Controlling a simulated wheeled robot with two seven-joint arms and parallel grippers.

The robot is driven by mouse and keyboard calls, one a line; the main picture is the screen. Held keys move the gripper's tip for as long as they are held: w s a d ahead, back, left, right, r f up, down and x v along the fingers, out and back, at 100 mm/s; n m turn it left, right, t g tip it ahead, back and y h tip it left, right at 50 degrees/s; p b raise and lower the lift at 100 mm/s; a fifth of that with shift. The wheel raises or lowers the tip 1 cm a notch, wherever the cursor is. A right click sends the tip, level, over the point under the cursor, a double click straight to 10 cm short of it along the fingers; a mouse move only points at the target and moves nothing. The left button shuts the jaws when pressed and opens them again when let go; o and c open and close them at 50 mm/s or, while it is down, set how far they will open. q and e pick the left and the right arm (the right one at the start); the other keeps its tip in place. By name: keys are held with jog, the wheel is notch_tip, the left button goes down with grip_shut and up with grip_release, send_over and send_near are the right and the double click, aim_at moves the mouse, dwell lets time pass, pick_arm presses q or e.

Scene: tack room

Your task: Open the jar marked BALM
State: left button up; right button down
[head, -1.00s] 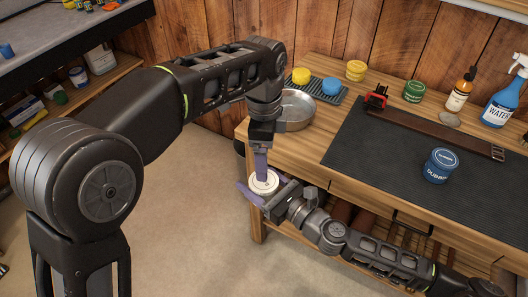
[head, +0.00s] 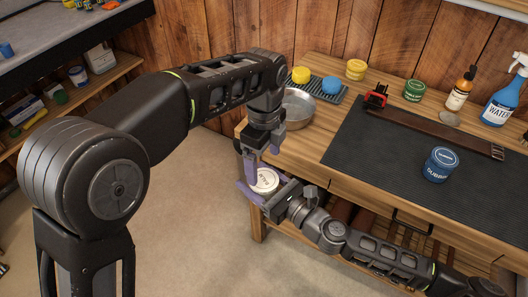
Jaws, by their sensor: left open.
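A small jar with a round white lid (head: 265,180) is held off the table, beyond its front left corner. Dark print shows on the lid, too small to read surely. My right gripper (head: 268,192) is around the jar from the right, its purple fingers shut on the jar's sides. My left gripper (head: 261,160) points down just above the lid with its two purple fingers apart. The lid is on the jar. Whether the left fingertips touch it I cannot tell. The jar's body is mostly hidden.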

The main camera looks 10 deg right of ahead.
aim_at(264, 179)
pick_arm(q)
notch_tip(264, 179, down, 5)
jog(key=shift+f, duration=0.2)
jog(key=shift+c, duration=0.5)
